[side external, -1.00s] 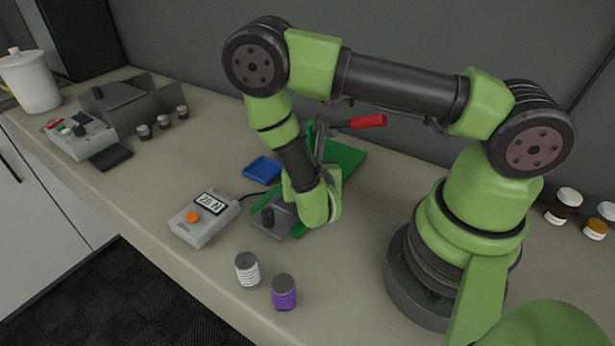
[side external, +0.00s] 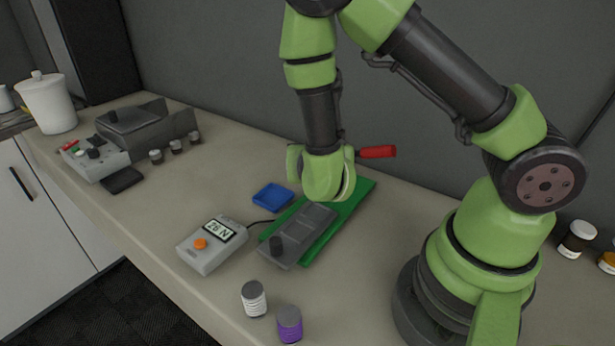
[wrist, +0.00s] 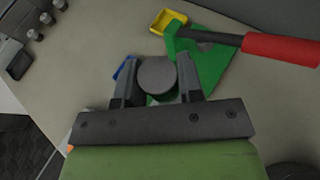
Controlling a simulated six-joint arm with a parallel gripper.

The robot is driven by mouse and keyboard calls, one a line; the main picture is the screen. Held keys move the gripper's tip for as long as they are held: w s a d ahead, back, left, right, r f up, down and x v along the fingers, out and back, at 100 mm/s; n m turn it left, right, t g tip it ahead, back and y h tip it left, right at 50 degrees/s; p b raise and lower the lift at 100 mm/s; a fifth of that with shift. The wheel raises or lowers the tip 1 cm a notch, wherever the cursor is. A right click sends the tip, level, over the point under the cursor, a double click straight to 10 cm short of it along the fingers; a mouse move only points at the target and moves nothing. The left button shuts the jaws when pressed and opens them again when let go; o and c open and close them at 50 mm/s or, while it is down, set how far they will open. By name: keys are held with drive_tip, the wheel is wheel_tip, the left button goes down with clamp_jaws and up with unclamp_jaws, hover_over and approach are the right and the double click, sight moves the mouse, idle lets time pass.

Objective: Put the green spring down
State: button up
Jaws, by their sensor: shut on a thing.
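The green spring (wrist: 157,76) is between my gripper's (wrist: 158,80) two fingers in the wrist view. I see mostly its round grey end cap, and the coils are largely hidden beneath it. My gripper is shut on it. In the side view, my gripper (side external: 323,182) is raised above the green-based press (side external: 350,205), and its fingers and the spring are hidden behind the wrist. The red lever handle (side external: 377,152) shows just to the right of the wrist, and also in the wrist view (wrist: 280,49).
A force readout (side external: 212,245) stands left of the press, with a blue tray (side external: 273,195) behind it. A white spring (side external: 254,299) and a purple spring (side external: 290,324) stand at the front. A yellow tray (wrist: 168,20) shows in the wrist view. Open counter lies left of the blue tray.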

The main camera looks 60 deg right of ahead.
hover_over(274, 199)
drive_tip(key=f, duration=0.2)
wheel_tip(274, 199, down, 10)
drive_tip(key=shift+r, duration=0.25)
drive_tip(key=shift+f, duration=0.1)
drive_tip(key=o, duration=1)
